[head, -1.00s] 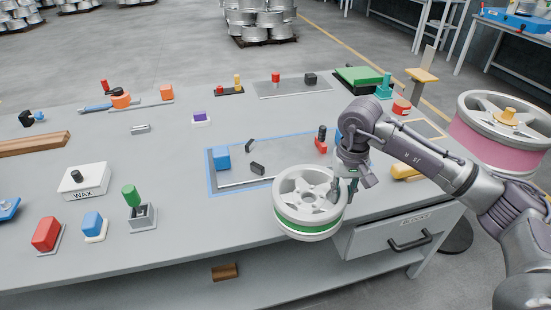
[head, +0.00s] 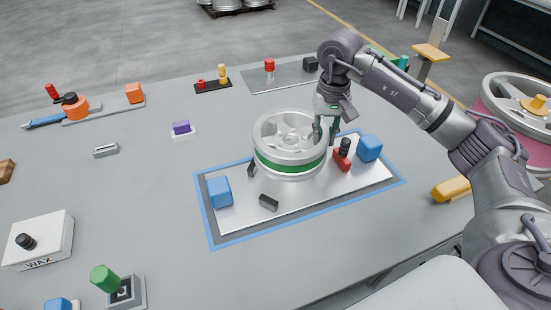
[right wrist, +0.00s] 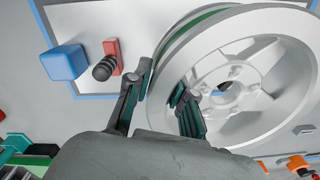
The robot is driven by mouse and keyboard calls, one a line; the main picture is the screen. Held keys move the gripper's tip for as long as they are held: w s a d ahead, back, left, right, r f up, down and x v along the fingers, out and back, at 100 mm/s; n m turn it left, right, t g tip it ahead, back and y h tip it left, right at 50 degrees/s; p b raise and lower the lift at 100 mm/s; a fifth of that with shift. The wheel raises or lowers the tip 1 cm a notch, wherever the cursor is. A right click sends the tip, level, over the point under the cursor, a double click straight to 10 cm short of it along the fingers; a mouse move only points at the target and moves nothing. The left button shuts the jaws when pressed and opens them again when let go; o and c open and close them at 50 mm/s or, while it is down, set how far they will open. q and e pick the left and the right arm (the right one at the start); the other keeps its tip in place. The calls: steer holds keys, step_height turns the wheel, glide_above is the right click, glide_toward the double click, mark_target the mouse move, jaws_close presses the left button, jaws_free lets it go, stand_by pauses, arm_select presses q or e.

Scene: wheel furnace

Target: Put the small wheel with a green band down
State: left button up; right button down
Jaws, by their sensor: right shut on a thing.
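The small wheel with a green band (head: 290,145) is silver with spokes, and in the head view it is over the far edge of the blue-edged metal plate (head: 300,205). My right gripper (head: 326,132) is shut on the right part of its rim. In the right wrist view, the fingers (right wrist: 160,95) are on either side of the rim of the wheel (right wrist: 235,85), one outside and one inside. The wheel looks roughly level. I cannot tell whether its underside touches anything. My left gripper is not in view.
On the plate are blue blocks (head: 219,191) (head: 369,147), a red block with a black knob (head: 342,155) and small dark pieces (head: 268,202). A WAX box (head: 40,240) and a green-handled switch (head: 105,279) stand at left. A pink-banded wheel (head: 520,105) is at right.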

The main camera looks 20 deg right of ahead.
steer(key=shift+w, duration=0.2)
steer(key=f, duration=0.4)
steer(key=shift+s+f+p, duration=0.3)
steer(key=shift+f+p, duration=0.05)
steer(key=shift+f, duration=0.3)
steer(key=shift+w+f, duration=0.1)
steer(key=shift+f, duration=0.15)
step_height(320, 180, down, 3)
steer(key=shift+r+p, duration=0.1)
steer(key=shift+p, duration=0.2)
steer(key=shift+f, duration=0.5)
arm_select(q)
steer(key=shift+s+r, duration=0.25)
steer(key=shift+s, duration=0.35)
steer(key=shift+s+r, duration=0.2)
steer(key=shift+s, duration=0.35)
arm_select(e)
steer(key=c, duration=1)
jaws_free()
